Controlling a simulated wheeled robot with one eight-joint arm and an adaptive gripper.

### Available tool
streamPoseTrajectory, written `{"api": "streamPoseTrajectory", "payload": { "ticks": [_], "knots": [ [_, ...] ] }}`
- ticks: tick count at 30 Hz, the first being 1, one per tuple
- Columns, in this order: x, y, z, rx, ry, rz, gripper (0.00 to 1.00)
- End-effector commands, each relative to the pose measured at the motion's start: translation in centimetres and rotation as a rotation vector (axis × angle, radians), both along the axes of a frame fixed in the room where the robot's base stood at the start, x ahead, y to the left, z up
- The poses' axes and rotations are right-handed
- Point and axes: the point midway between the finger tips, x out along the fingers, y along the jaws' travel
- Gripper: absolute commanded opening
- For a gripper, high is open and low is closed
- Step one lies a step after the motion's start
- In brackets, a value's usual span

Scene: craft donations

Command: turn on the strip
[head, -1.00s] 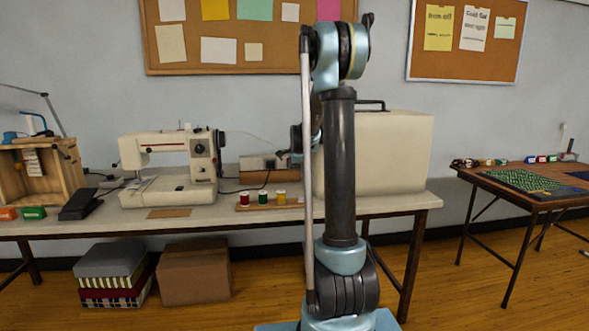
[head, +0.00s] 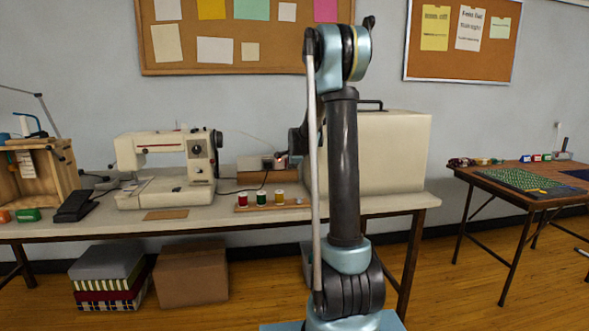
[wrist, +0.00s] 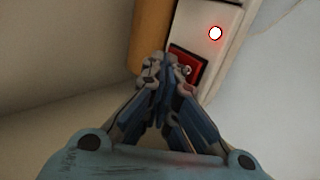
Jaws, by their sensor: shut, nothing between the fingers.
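The strip (wrist: 223,14) is a pale bar in the wrist view, with a red rocker switch (wrist: 183,54) and a round light (wrist: 215,33) that glows white with a red rim. My gripper (wrist: 166,64) is shut and empty, its fingertips at the switch and partly hiding it. I cannot tell whether they press on it. In the head view the strip (head: 250,164) stands at the back of the table, behind the thread spools. A small red glow shows at its right end, where my arm hides part of it.
A sewing machine (head: 168,168) stands left of the strip on the long table (head: 100,229). Red, green and yellow spools (head: 262,197) stand in front of the strip. A large cream case (head: 395,155) is just right of it, partly behind my arm. A dark cord lies near the strip.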

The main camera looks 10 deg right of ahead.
Motion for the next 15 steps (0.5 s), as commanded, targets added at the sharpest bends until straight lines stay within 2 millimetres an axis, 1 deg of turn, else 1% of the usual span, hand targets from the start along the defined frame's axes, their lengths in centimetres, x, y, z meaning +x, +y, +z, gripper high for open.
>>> {"api": "streamPoseTrajectory", "payload": {
  "ticks": [5, 15],
  "knots": [
    [0.0, 0.2, 0.1, 0.001, 0.0, 0.002, 0.0],
    [0.0, 0.3, 1.4, 0.001, 0.001, 0.002, 0.0]
  ]
}}
